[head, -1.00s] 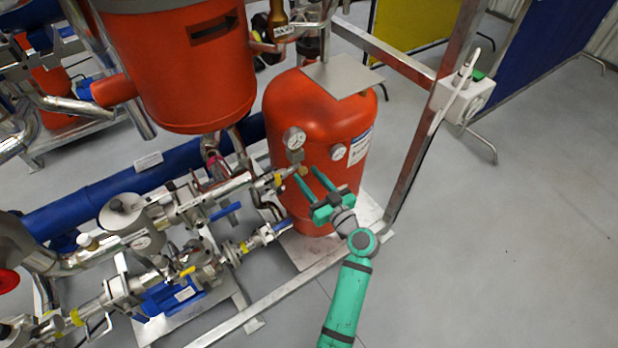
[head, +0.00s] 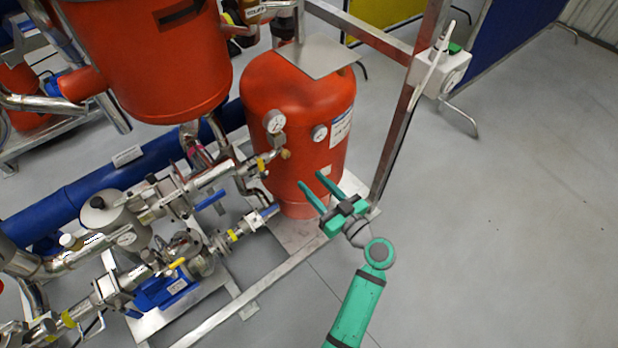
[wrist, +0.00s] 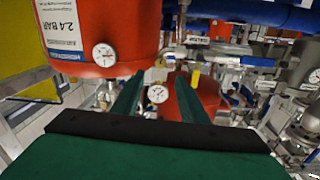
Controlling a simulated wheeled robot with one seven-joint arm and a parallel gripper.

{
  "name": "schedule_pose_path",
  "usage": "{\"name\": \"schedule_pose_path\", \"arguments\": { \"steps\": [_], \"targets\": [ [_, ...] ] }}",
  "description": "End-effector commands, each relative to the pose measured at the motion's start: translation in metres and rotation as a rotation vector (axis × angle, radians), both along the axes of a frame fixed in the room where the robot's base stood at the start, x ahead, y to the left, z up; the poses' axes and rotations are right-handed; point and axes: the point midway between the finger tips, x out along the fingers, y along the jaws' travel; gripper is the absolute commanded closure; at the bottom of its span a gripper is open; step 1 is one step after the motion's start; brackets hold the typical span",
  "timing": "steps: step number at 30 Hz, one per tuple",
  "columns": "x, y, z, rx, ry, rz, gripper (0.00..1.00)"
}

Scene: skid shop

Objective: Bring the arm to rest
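My gripper (head: 312,184) is green with two long fingers held apart. It is open with nothing between the fingers. In the head view it is in front of the lower part of the red tank (head: 298,105), near the metal frame. In the wrist view the gripper (wrist: 156,92) points toward the red vessel (wrist: 120,30) and a round gauge (wrist: 158,94) shows between the fingers. I cannot tell from the head view how far the fingertips are from the tank.
A steel upright (head: 400,140) with a white box (head: 440,72) stands right of the tank. Pipes, valves and a blue pump (head: 165,288) on a metal skid fill the left. Grey floor (head: 510,220) on the right is clear.

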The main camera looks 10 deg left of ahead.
Motion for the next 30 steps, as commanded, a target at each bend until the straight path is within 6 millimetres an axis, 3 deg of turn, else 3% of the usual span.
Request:
{"name": "schedule_pose_path", "arguments": {
  "steps": [18,23,30],
  "targets": [
    [-0.003,0.001,-0.005,-0.001,0.014,-0.009,0.61],
    [-0.021,-0.005,-0.043,-0.014,0.112,-0.102,0.61],
    [-0.078,-0.027,-0.116,-0.052,0.302,-0.346,0.61]
  ]
}}
